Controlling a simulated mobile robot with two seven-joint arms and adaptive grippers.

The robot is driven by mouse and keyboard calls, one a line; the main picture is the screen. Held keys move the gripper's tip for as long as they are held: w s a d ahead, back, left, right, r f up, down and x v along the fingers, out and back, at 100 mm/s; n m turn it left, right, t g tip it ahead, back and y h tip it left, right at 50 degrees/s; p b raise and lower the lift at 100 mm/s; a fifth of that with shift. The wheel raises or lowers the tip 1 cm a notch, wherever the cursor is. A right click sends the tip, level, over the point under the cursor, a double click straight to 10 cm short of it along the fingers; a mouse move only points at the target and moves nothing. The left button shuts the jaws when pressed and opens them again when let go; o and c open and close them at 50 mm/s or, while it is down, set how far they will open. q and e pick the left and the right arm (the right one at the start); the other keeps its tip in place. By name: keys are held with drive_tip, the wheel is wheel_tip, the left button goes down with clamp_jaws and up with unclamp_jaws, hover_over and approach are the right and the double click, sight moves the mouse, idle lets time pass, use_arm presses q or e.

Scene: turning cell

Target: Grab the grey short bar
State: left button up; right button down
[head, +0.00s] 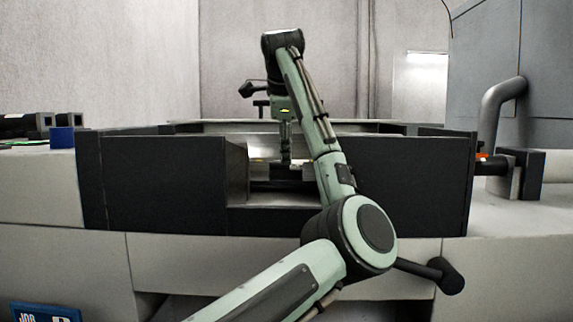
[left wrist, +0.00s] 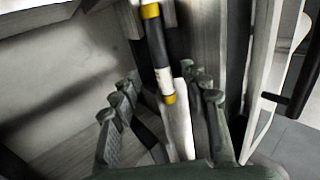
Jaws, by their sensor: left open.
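My left gripper (head: 285,158) points down into the dark-walled machine bed in the head view. In the left wrist view the left gripper (left wrist: 161,85) is open, its two fingers apart. A pale grey, narrow bar-like piece (left wrist: 182,125) lies between the fingers, partly hidden by the gripper's base. I cannot tell for sure that it is the grey short bar. A dark rod with yellow bands and a white label (left wrist: 158,48) lies just beyond it, its near end between the fingertips. In the head view the wall hides most of what lies below the gripper. My right gripper is not in view.
A dark front wall (head: 165,185) borders the bed, with a lower gap in the middle. A dark-knobbed lever (head: 440,275) sticks out at lower right. A blue block (head: 62,138) stands at left. A grey pipe (head: 498,105) rises at right.

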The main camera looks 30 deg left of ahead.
use_arm(q)
drive_tip(key=x, duration=0.4)
drive_tip(key=shift+w+f+p, duration=0.2)
drive_tip(key=shift+f+p, duration=0.05)
drive_tip(key=shift+p, duration=0.05)
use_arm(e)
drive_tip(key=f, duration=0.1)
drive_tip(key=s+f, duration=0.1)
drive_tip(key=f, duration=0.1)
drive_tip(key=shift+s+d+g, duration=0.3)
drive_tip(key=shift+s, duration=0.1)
use_arm(q)
drive_tip(key=shift+c, duration=0.3)
clamp_jaws()
drive_tip(key=shift+r, duration=0.15)
